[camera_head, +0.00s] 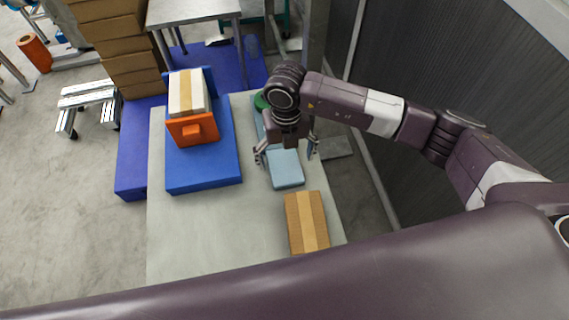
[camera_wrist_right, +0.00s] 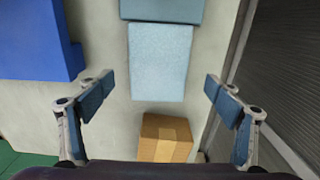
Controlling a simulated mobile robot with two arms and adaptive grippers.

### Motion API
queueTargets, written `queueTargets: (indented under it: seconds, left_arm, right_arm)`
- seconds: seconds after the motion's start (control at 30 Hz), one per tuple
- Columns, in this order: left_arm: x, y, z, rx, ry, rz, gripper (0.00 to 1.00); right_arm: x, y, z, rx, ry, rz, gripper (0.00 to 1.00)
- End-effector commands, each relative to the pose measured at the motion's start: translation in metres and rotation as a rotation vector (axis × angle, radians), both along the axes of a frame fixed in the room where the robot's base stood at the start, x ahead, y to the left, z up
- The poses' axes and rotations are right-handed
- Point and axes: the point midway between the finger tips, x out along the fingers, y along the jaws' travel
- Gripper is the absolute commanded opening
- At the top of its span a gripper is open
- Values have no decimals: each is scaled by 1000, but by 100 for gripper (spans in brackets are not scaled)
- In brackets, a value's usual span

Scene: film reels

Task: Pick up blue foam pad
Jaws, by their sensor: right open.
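A light blue foam pad (camera_head: 287,172) lies on the pale tabletop (camera_head: 200,240), under my right gripper (camera_head: 286,156). The right gripper is open, one finger toward each side of the pad, and holds nothing. In the right wrist view the pad (camera_wrist_right: 160,62) lies between and beyond the open fingers of the gripper (camera_wrist_right: 158,84), with clear space on both sides. Its contact with the fingers is not visible. My left gripper is not in view.
A second blue-grey block (camera_wrist_right: 162,9) adjoins the pad's far end. A cardboard box (camera_head: 306,222) sits on the near side. A dark blue slab (camera_head: 205,168) bearing an orange holder (camera_head: 193,129) is to the left. A dark ribbed wall (camera_head: 440,75) stands at right.

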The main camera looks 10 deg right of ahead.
Motion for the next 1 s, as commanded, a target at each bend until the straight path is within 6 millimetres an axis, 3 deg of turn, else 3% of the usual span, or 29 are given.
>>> queueTargets:
  seconds: [0.1,0.23,0.5,0.83,1.0]
  left_arm:
    - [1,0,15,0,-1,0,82]
    - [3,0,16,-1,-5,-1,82]
    - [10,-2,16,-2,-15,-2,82]
    - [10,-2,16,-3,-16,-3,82]
    - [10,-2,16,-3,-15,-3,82]
  right_arm:
    - [-1,2,-16,0,5,-1,84]
    - [-1,2,-33,0,4,-1,84]
    - [0,2,-38,2,0,0,84]
    - [0,2,-38,2,1,0,49]
    - [0,2,-38,2,1,0,47]
